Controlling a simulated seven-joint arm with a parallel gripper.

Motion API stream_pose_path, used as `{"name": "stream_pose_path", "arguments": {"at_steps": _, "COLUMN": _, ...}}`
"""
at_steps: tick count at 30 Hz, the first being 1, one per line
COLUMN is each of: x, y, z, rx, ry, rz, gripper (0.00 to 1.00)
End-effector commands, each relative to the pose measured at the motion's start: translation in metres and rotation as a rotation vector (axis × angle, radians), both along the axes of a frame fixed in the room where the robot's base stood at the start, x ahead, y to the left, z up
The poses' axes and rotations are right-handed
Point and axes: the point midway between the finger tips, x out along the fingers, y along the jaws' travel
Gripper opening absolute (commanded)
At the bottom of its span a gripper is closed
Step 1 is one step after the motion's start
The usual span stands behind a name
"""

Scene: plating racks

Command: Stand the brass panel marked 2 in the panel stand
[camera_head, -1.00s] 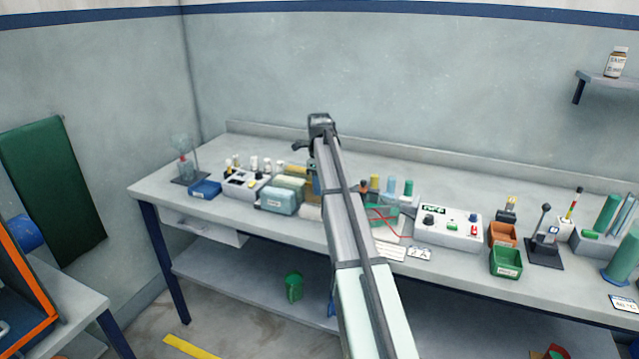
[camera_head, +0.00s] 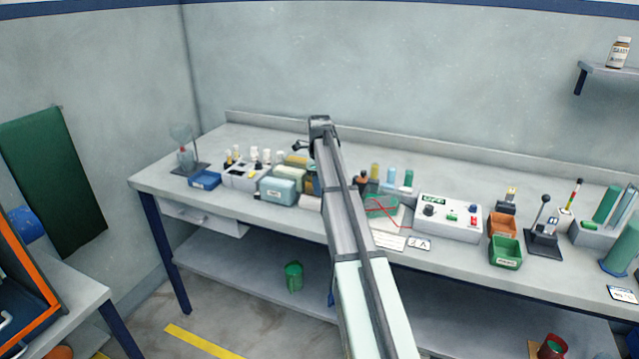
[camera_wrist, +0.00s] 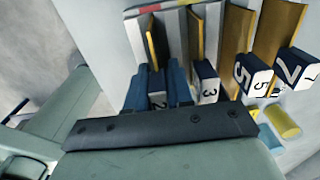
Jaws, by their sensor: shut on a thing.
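In the wrist view my gripper (camera_wrist: 158,92) has its two blue fingers closed on the dark handle block marked 2 (camera_wrist: 157,99). The brass panel marked 2 (camera_wrist: 151,42) extends away from the fingers. To its right, brass panels with handle blocks marked 3 (camera_wrist: 208,90), 5 (camera_wrist: 248,76) and 7 (camera_wrist: 294,66) stand in a row over a pale surface with a coloured strip. I cannot tell whether the held panel touches what is below it. In the head view my arm hides the gripper and most of the panels. I cannot make out the panel stand surely.
A yellow cylinder (camera_wrist: 281,122) lies close to the panels at the right. On the bench, a pale green box (camera_head: 278,190) and a white block with bottles (camera_head: 246,175) stand left of my arm; a control box (camera_head: 448,218) stands right. The bench's back strip is clear.

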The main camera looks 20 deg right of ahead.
Motion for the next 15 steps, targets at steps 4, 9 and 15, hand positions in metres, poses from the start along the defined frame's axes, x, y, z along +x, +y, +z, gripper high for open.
{"name": "stream_pose_path", "arguments": {"at_steps": 4, "x": -0.0001, "y": 0.0000, "z": -0.0026, "rx": 0.000, "ry": 0.000, "rz": 0.000, "gripper": 0.00}}
{"name": "stream_pose_path", "arguments": {"at_steps": 9, "x": 0.0000, "y": 0.0000, "z": -0.0031, "rx": 0.000, "ry": 0.000, "rz": 0.000, "gripper": 0.00}}
{"name": "stream_pose_path", "arguments": {"at_steps": 15, "x": 0.0000, "y": 0.0000, "z": -0.0030, "rx": 0.000, "ry": 0.000, "rz": 0.000, "gripper": 0.27}}
